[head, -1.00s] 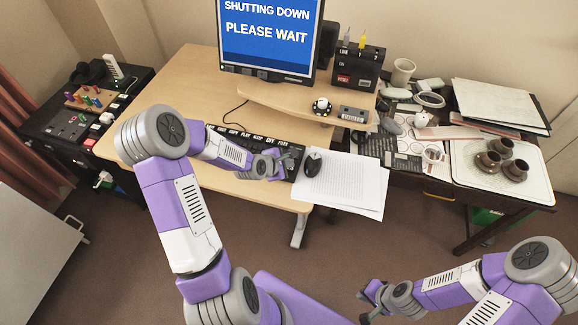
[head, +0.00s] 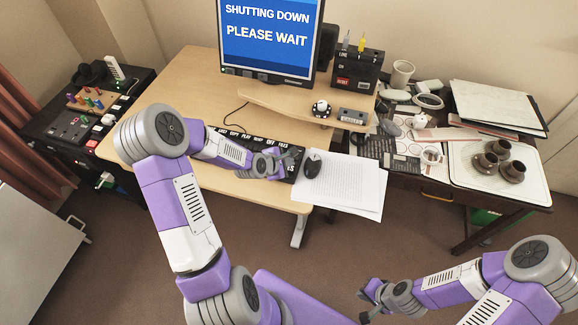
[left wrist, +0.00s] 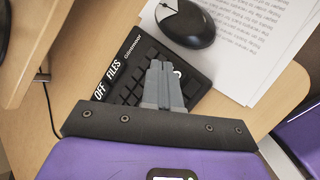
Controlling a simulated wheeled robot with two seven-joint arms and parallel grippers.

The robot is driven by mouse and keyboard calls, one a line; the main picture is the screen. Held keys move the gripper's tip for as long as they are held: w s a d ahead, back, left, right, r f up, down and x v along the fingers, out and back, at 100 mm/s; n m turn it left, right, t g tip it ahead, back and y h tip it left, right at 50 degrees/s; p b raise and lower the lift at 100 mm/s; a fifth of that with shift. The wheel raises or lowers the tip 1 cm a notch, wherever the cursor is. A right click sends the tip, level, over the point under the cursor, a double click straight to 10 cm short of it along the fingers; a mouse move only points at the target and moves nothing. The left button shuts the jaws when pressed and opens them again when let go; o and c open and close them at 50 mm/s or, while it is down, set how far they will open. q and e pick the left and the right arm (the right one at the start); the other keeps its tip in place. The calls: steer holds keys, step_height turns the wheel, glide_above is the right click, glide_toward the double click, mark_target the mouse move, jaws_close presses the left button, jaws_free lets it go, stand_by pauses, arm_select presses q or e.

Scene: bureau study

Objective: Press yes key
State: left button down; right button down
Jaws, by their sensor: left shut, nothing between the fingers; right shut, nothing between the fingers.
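A black keyboard (left wrist: 126,78) lies on the wooden desk, with large white words such as OFF and FILES along its far edge. My left gripper (left wrist: 161,68) is shut and empty, with its fingertips over the right end of the keyboard. In the head view the left gripper (head: 290,158) covers part of that end. A white marking shows beside the fingertips; the yes key's full label is hidden, and I cannot tell whether the tips touch a key. My right gripper (head: 366,302) is shut and empty, low over the floor, away from the desk.
A black mouse (head: 312,162) and printed papers (head: 345,185) lie right of the keyboard. The monitor (head: 268,40) reads SHUTTING DOWN PLEASE WAIT. A side table at right holds a tray (head: 530,185) with brown cups.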

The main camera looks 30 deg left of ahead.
arm_select(q)
step_height(320, 180, up, 5)
steer(key=p, duration=0.4)
steer(key=shift+p, duration=0.35)
steer(key=shift+f, duration=0.1)
stand_by(0.6)
